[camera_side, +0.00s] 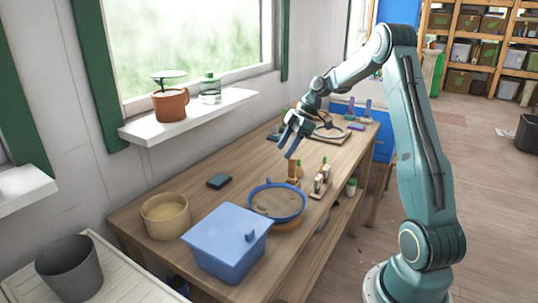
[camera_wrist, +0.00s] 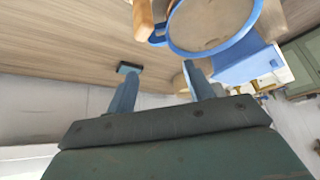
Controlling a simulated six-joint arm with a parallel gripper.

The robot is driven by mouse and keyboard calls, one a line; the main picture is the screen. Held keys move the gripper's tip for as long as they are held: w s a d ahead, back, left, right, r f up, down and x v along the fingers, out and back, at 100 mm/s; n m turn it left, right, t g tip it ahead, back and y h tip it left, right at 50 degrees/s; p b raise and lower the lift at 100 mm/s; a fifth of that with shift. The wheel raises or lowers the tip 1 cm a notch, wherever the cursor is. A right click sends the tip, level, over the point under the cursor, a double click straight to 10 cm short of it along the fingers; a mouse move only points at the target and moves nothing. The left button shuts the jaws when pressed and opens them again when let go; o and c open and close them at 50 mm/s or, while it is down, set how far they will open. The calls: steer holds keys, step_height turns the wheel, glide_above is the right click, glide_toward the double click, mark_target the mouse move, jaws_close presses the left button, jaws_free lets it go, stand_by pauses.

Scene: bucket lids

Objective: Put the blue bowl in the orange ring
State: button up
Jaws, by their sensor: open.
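The blue bowl (camera_side: 277,202), a shallow round dish with a blue rim and brown inside, stands on the workbench in the side view. An orange-brown round piece (camera_side: 287,226) shows under its front edge, probably the ring. I cannot tell whether the bowl sits inside it or only over it. My gripper (camera_side: 288,144) is above the bench, behind the bowl and apart from it, with nothing between its fingers. In the wrist view my gripper (camera_wrist: 160,82) is open, and the bowl (camera_wrist: 208,22) shows beyond the fingertips at upper right, cut by the top edge.
A lidded blue box (camera_side: 228,242) stands in front of the bowl, and a tan bucket (camera_side: 165,217) left of it. A small dark block (camera_side: 219,181) lies behind. Wooden-handled tools (camera_side: 320,180) stand right of the bowl. The bench between block and back wall is clear.

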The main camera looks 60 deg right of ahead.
steer(key=shift+s+d+r, duration=0.2)
steer(key=shift+d+r, duration=0.05)
steer(key=shift+r, duration=0.3)
steer(key=shift+a+r, duration=0.1)
steer(key=s+a+r+m+h, duration=0.1)
steer(key=s+a+r+m, duration=0.15)
steer(key=a+r, duration=0.45)
steer(key=s+a+r+m+h, duration=0.15)
steer(key=s+a+r, duration=0.25)
steer(key=a, duration=0.7)
steer(key=s+a+m+h, duration=0.1)
steer(key=s+a, duration=0.3)
steer(key=s, duration=0.4)
steer(key=s+a+f+m+t+h, duration=0.1)
steer(key=s+a+m, duration=0.3)
steer(key=s, duration=0.4)
steer(key=shift+s+t, duration=0.3)
steer(key=shift+s, duration=0.1)
